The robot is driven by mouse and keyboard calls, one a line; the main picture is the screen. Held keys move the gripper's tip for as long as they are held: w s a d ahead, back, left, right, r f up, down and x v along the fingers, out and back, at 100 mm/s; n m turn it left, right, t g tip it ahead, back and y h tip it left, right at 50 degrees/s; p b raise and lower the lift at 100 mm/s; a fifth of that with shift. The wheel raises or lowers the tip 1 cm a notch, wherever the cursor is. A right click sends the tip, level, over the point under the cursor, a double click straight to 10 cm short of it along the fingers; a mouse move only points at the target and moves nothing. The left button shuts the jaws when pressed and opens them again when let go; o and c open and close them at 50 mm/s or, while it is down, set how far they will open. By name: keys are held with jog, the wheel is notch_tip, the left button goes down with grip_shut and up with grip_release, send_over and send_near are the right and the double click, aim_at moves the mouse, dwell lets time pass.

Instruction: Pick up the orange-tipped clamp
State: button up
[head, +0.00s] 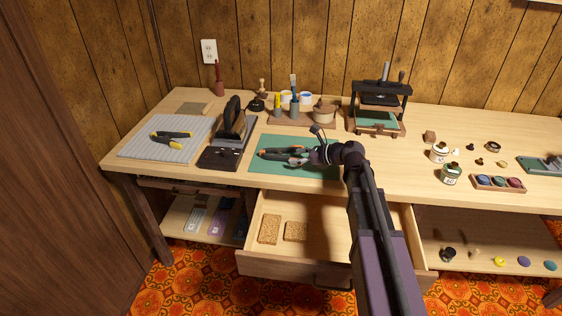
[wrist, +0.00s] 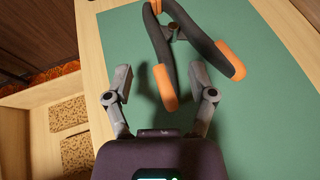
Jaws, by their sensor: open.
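The orange-tipped clamp (head: 273,153) lies on the green mat (head: 330,173); it has dark arms and orange ends. In the wrist view the clamp (wrist: 185,45) is at the upper middle, with its pivot between the two arms. My gripper (wrist: 161,78) is open, and one orange tip of the clamp shows between its two fingers. I cannot tell whether a finger touches it. In the head view my gripper (head: 298,156) is low over the mat at the right end of the clamp, hiding part of it.
An open drawer (head: 330,259) with two cork-coloured blocks juts out below the mat. A dark stand (head: 232,128) is left of the mat, and a grey ribbed mat (head: 140,145) with yellow-handled pliers lies farther left. A small press (head: 379,107) and a brush tray stand behind.

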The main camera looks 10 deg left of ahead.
aim_at(286, 157)
dwell(0.3)
jog(key=shift+b+x, duration=1.05)
jog(key=shift+x, duration=1.6)
grip_shut()
